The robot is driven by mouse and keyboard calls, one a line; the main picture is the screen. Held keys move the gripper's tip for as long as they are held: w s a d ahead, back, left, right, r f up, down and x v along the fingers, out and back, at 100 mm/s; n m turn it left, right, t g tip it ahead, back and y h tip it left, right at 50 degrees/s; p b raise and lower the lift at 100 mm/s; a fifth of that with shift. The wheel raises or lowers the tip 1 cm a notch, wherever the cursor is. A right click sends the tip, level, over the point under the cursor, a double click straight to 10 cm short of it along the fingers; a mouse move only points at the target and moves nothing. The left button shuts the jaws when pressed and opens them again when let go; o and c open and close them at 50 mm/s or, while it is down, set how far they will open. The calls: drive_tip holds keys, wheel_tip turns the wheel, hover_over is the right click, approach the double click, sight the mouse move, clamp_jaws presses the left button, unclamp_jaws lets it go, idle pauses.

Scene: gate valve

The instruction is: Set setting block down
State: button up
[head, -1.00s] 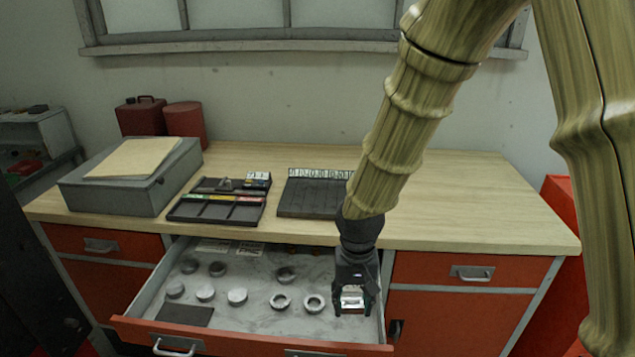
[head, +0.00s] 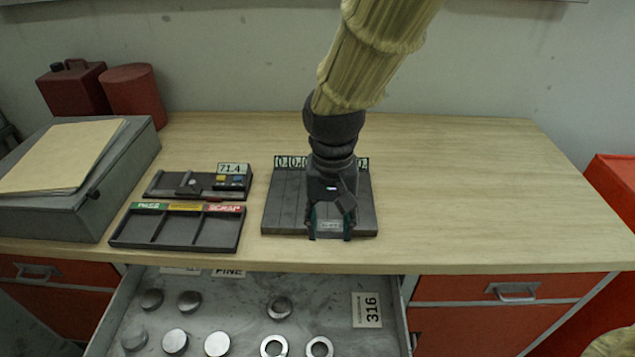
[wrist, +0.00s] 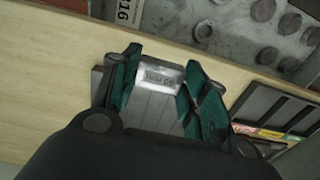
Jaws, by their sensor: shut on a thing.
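The setting block is a small shiny metal block (wrist: 158,80) with a dark marking, held between my gripper's two teal-padded fingers in the wrist view. It also shows in the head view (head: 329,226). My gripper (head: 330,228) is shut on it and points down over the front part of a dark grooved rack (head: 285,205) on the bench. The rack has a row of number labels along its back, partly hidden by my arm. I cannot tell whether the block touches the rack.
A dark sorting tray (head: 178,232) with coloured labels and a gauge with a 71.4 display (head: 232,170) stand left of the rack. The open drawer (head: 240,290) below holds several metal discs and rings. The bench top (head: 480,200) to the right is clear.

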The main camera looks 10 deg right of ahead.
drive_tip(key=w+p, duration=0.1)
drive_tip(key=w, duration=0.4)
drive_tip(key=w+f+p, duration=0.1)
drive_tip(key=w, duration=0.4)
drive_tip(key=w+d+p, duration=0.1)
drive_tip(key=w, duration=0.4)
drive_tip(key=shift+w+f+p, duration=0.15)
drive_tip(key=shift+w+p, duration=0.1)
drive_tip(key=shift+p, duration=0.15)
drive_tip(key=shift+f+p, duration=0.6)
drive_tip(key=shift+f, duration=1.2)
drive_tip(key=shift+f, duration=0.15)
drive_tip(key=o, duration=1.2)
